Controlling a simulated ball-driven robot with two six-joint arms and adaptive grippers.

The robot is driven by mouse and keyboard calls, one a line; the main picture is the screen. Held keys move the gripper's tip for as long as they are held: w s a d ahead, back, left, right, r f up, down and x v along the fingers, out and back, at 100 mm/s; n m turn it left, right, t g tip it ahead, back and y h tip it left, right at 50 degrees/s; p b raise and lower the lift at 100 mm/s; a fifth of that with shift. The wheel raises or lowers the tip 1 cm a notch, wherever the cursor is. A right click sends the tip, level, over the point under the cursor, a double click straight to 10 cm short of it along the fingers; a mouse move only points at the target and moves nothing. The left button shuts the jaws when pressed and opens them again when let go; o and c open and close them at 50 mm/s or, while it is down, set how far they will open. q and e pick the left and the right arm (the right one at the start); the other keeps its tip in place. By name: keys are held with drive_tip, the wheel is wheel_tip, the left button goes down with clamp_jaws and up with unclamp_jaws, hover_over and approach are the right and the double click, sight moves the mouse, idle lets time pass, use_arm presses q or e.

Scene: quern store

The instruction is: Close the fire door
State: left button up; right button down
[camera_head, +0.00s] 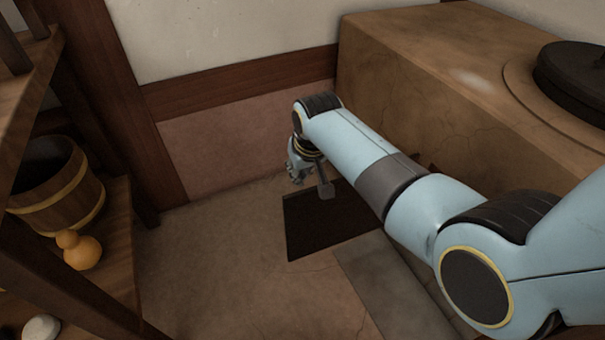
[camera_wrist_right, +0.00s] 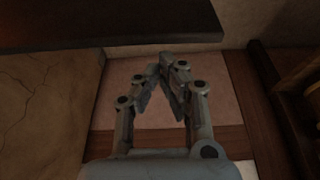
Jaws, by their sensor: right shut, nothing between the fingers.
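The fire door (camera_head: 312,228) is a dark flat panel low at the side of the tan hearth block (camera_head: 420,90). It appears to stand open, out from the block, but my right arm hides its hinge side and the opening. In the right wrist view a dark slab across the top (camera_wrist_right: 100,22) looks like the same door. My right gripper (camera_head: 298,172) is at the door's far upper edge. Its fingertips meet, with nothing between them, in the right wrist view (camera_wrist_right: 164,74). I cannot tell whether it touches the door. A small grey piece beside it could be a handle. My left gripper is out of view.
A wooden shelf (camera_head: 120,245) stands at the left, holding a banded wooden bucket (camera_head: 62,190) and an orange gourd-shaped object (camera_head: 82,252). A round black lid (camera_head: 575,72) lies on the block. The floor (camera_head: 215,265) between shelf and door is clear.

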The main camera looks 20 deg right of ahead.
drive_tip(key=shift+s, duration=0.25)
drive_tip(key=shift+s, duration=0.1)
drive_tip(key=s+d+n+y+p, duration=0.1)
drive_tip(key=s+d+n+p, duration=0.15)
drive_tip(key=s+p, duration=0.5)
drive_tip(key=s+d+n+y+p, duration=0.1)
drive_tip(key=s+n+p, duration=0.35)
drive_tip(key=s, duration=0.55)
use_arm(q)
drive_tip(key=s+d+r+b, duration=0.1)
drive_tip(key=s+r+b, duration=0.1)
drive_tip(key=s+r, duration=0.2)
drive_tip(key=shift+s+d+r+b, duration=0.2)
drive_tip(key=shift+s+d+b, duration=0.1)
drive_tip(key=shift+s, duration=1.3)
use_arm(e)
drive_tip(key=s+d+n+g+y, duration=0.1)
drive_tip(key=s+d+n, duration=0.6)
drive_tip(key=s+d, duration=0.7)
drive_tip(key=shift+s+d+g+y, duration=0.15)
drive_tip(key=shift+d+g+y, duration=0.15)
drive_tip(key=shift+d+g, duration=0.4)
drive_tip(key=shift+a, duration=0.15)
